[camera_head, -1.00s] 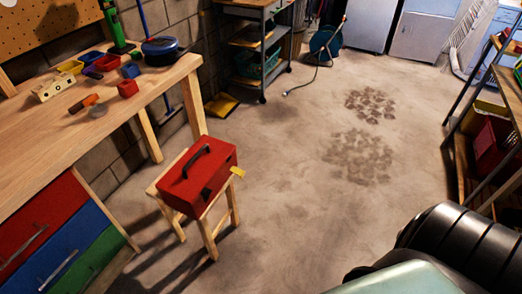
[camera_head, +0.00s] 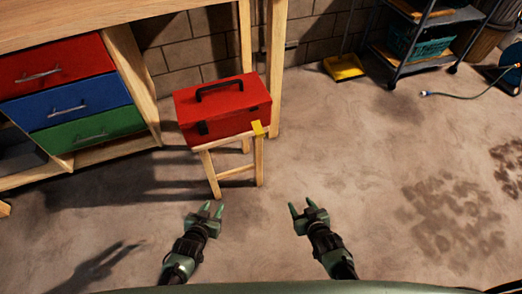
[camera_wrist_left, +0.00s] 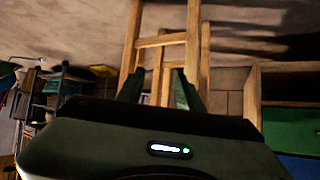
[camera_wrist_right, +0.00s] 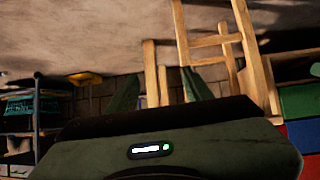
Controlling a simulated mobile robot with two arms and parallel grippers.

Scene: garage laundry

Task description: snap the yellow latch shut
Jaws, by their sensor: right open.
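A red toolbox (camera_head: 225,110) with a black handle sits on a small wooden stool (camera_head: 237,170). The yellow latch (camera_head: 258,128) is at the right end of its front, sticking out from the box. A black latch (camera_head: 202,128) is at the left of the front. My left gripper (camera_head: 212,208) is in front of the stool, open and empty, its fingers apart in the left wrist view (camera_wrist_left: 160,92). My right gripper (camera_head: 301,206) is open and empty, right of the stool and short of the latch. The wrist views show stool legs but not the latch.
A wooden workbench (camera_head: 120,12) with red, blue and green drawers (camera_head: 70,107) stands left of and behind the stool. A yellow dustpan (camera_head: 344,67) and a metal cart (camera_head: 425,22) are further back.

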